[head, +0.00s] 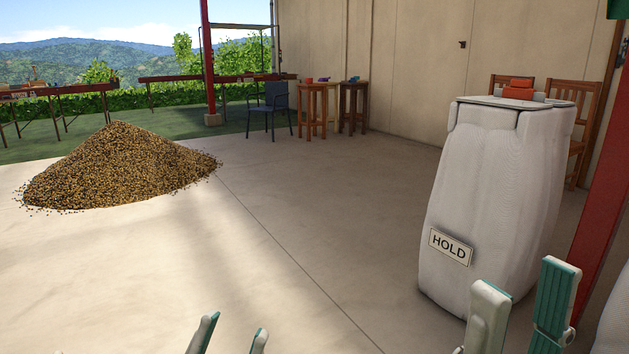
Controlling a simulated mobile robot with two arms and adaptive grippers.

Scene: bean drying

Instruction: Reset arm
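My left gripper (233,336) shows at the bottom edge, left of centre. Its two fingertips stand apart with bare floor between them, so it is open and empty. My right gripper (522,305) shows at the bottom right. Its two grey and green fingers stand apart with nothing seen between them. It appears in front of the lower right part of a tall white sack (497,190) and overlaps it in the picture; I cannot tell whether they touch. The rest of both arms is out of view.
The sack bears a HOLD label (450,246) and has an orange object (519,89) on top. A heap of beans (118,168) lies on the floor at left. Stools (313,108) and a blue chair (272,108) stand behind. The middle floor is clear. A red post (603,205) stands at right.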

